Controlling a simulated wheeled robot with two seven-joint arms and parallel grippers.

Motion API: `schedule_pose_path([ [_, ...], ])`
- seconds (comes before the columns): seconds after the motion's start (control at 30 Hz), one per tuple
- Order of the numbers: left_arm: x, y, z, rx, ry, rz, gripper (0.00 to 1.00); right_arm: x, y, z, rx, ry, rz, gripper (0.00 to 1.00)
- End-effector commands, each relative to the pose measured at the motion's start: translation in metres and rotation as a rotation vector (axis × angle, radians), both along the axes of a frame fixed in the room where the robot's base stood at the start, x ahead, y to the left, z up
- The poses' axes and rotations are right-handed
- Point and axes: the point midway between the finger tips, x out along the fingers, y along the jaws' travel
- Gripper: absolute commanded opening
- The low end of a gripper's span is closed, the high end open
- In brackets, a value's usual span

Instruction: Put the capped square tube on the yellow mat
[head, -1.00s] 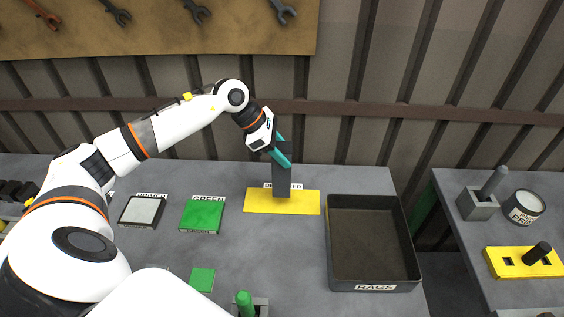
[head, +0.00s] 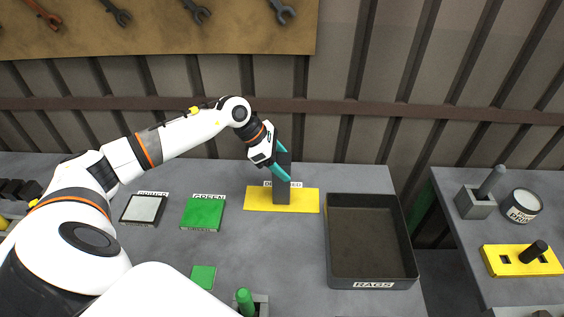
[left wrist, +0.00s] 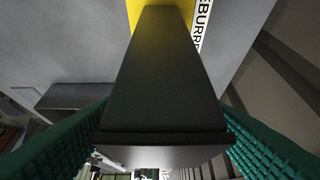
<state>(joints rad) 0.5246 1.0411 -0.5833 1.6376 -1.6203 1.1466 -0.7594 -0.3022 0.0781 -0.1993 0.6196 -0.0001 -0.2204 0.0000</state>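The capped square tube (head: 282,190) is dark grey and upright over the yellow mat (head: 305,201). Its lower end appears at the mat's surface; I cannot tell for sure whether it touches. My left gripper (head: 279,160) has its teal fingers around the tube's upper part. In the left wrist view the tube (left wrist: 160,75) runs away from me between the two green fingers, its cap edge nearest, with the yellow mat (left wrist: 134,12) beyond its far end. My left gripper is shut on the tube. My right gripper is not in view.
A green mat (head: 203,213) and a primer pad (head: 143,208) lie to the left. A green peg in a holder (head: 245,302) is at the front. A second table (head: 460,255) is at the right.

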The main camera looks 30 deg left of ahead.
Motion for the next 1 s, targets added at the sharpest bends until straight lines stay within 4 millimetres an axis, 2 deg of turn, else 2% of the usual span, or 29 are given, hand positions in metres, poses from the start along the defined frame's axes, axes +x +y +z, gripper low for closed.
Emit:
schedule_pose_path([
  [0.17, 0.000, 0.000, 0.003, 0.000, 0.000, 0.000, 0.63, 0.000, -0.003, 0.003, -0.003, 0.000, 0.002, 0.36],
  [0.27, -0.002, 0.005, 0.007, 0.002, -0.003, 0.001, 0.63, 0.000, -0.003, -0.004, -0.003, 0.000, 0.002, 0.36],
  [0.7, -0.028, 0.048, 0.078, 0.003, -0.003, 0.002, 0.63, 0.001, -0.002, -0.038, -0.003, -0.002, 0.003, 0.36],
  [0.83, -0.033, 0.055, 0.093, 0.002, -0.003, 0.001, 0.63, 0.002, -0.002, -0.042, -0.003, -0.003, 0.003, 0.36],
  [1.0, -0.035, 0.058, 0.100, -0.001, -0.001, 0.000, 0.63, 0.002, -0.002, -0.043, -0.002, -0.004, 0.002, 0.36],
])
